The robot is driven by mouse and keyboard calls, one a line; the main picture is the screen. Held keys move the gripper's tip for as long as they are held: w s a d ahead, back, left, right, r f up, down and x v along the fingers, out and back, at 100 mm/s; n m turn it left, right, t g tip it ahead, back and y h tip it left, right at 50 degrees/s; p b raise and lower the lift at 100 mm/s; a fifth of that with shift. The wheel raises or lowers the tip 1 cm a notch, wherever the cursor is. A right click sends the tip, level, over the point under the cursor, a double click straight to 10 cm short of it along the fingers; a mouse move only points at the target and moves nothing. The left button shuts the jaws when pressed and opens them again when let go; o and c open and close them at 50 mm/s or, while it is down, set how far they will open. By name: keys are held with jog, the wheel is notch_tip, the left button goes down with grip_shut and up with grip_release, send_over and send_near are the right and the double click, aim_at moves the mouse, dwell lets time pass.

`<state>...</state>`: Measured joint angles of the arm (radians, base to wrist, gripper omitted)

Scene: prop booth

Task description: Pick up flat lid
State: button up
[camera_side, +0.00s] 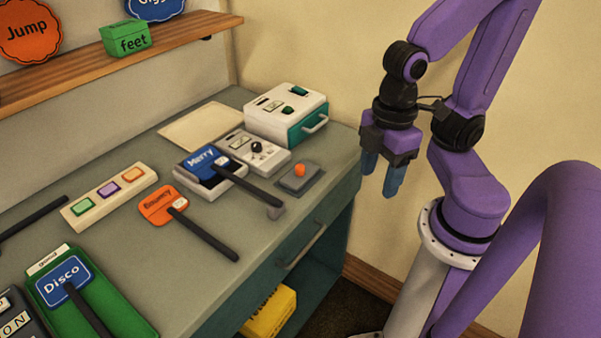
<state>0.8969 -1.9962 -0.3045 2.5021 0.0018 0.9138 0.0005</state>
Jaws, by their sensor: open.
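A flat, cream rectangular panel (200,127) lies on the back of the grey desk near the wall. It looks like the flat lid, but I cannot be sure. Its right end is close to the white-and-green box. My gripper (382,178) has blue fingers pointing down. It is open and empty, and appears to the right of the desk's edge in the picture, well apart from the panel.
On the grey desk (110,238) stand a white-and-green box (287,113), a grey control box (254,150), a tray with a blue "Merry" sign (209,165), an orange "Bouncy" sign (158,205), a button strip (109,195) and a green "Disco" tray (125,325). A wooden shelf (70,78) hangs above.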

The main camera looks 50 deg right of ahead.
jog(key=o, duration=0.4)
jog(key=n, duration=0.5)
send_over(300, 166)
jog(key=f, duration=1)
jog(key=shift+s+a+f, duration=0.1)
jog(key=shift+s, duration=0.3)
jog(key=shift+w+f, duration=0.2)
jog(key=shift+f, duration=1.15)
jog(key=shift+w+f, duration=0.2)
jog(key=shift+f, duration=1.1)
